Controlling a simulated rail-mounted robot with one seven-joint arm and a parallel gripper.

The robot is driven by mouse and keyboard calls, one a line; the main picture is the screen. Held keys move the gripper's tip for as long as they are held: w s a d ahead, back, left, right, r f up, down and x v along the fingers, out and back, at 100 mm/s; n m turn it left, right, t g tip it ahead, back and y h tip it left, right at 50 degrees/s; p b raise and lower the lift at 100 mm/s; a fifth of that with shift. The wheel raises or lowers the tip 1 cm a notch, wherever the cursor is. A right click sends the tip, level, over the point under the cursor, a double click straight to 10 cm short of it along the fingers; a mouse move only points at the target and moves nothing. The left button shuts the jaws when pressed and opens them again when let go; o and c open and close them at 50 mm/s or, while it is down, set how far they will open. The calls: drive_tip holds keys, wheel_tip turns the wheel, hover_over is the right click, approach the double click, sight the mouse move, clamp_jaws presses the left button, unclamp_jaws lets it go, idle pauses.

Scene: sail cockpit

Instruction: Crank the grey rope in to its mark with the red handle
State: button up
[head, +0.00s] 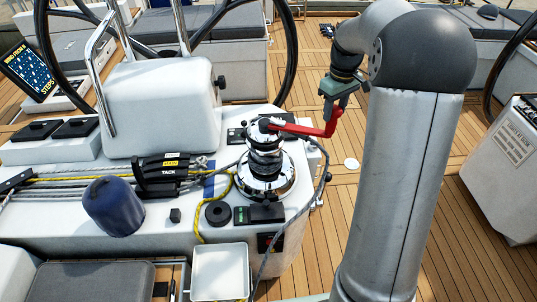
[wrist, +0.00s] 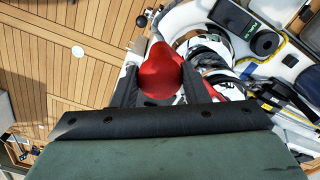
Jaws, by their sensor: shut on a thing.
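The red handle (head: 298,129) sits in the top of the chrome winch (head: 266,165) and points right, its grip standing up at the outer end. My gripper (head: 334,106) is shut on that grip. In the wrist view the red knob (wrist: 160,72) lies between my two dark fingers, with the winch (wrist: 208,52) beside it. The grey rope (head: 222,172) runs from the black clutch labelled TACK (head: 162,174) to the winch. A grey length (head: 322,180) also loops down the winch's right side towards the front. A dark blue strip (head: 209,185) lies by the ropes; I cannot tell whether it is the mark.
A yellow rope (head: 200,215) hangs over the console's front. A blue-covered drum (head: 112,205), a black ring (head: 217,213) and a white bin (head: 220,272) are left of the winch. Steering wheels stand on both sides. The wooden deck (head: 322,225) right of the winch is mostly clear.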

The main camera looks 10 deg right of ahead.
drive_tip(key=shift+s+a, duration=0.25)
drive_tip(key=shift+s, duration=0.15)
drive_tip(key=shift+s+a+m+b, duration=0.55)
drive_tip(key=shift+s+m, duration=0.15)
drive_tip(key=shift+s, duration=0.25)
drive_tip(key=shift+s+a+m+b, duration=0.4)
drive_tip(key=shift+s+a+m, duration=0.25)
drive_tip(key=shift+s, duration=0.25)
drive_tip(key=shift+d, duration=0.1)
drive_tip(key=shift+s+a+m, duration=0.45)
drive_tip(key=shift+s, duration=0.05)
drive_tip(key=o, duration=1.6)
